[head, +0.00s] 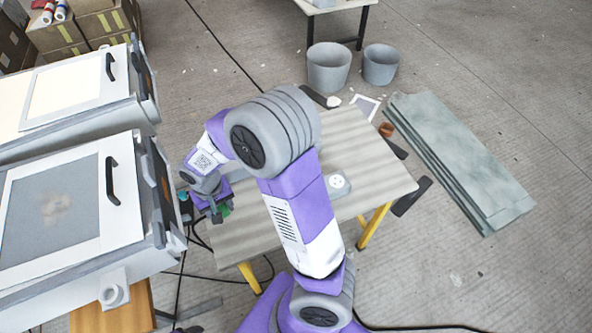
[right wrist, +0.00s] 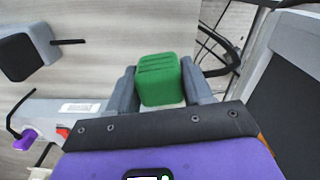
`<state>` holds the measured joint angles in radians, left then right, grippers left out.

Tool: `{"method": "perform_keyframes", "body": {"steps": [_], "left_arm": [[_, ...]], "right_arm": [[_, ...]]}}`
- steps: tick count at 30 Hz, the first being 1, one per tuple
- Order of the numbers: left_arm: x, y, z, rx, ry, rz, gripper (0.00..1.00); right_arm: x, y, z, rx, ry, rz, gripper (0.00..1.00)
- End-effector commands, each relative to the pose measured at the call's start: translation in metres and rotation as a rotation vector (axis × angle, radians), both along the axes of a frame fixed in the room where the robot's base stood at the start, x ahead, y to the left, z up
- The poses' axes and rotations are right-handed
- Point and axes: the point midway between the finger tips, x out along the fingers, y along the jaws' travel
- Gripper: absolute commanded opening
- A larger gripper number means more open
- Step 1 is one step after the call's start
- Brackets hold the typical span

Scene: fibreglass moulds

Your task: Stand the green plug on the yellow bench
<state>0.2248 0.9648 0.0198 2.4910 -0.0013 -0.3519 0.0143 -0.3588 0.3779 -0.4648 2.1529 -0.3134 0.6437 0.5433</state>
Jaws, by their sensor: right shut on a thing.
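The green plug (head: 225,210) is a small green block with ridges on one face. In the right wrist view the plug (right wrist: 160,80) sits between the two grey fingers of my right gripper (right wrist: 160,92), which is shut on it. In the head view my right gripper (head: 214,203) is at the left end of the bench, partly hidden by its own arm. The bench (head: 375,175) has a grey wood-grain top and yellow legs. I cannot tell the height of the plug above the top or whether they touch. My left gripper is not in view.
Grey machines with black handles (head: 112,180) stand close on the left. Cables (right wrist: 215,55) run beside the bench. Two grey buckets (head: 328,68) and stacked green-grey boards (head: 460,160) are on the floor beyond.

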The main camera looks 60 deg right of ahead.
Motion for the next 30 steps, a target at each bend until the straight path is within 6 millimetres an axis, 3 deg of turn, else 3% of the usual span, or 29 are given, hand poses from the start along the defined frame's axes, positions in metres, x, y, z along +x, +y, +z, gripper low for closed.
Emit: {"method": "perform_keyframes", "body": {"steps": [1,3,10,18,25,30], "left_arm": [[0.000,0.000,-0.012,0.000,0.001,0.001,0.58],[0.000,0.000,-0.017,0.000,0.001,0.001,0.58],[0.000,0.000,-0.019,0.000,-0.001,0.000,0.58],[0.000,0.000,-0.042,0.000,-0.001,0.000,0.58],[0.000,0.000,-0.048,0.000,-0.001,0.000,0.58],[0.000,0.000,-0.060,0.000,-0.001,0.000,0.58]], "right_arm": [[-0.004,-0.007,-0.008,0.002,-0.002,-0.062,0.02],[-0.008,-0.013,-0.009,0.004,-0.002,-0.130,0.02],[-0.013,-0.019,-0.012,0.003,0.002,-0.187,0.02],[-0.013,-0.019,-0.061,0.002,0.004,-0.185,0.02],[-0.013,-0.018,-0.078,0.003,0.002,-0.184,0.02],[-0.013,-0.018,-0.104,0.004,0.003,-0.184,0.02]]}}
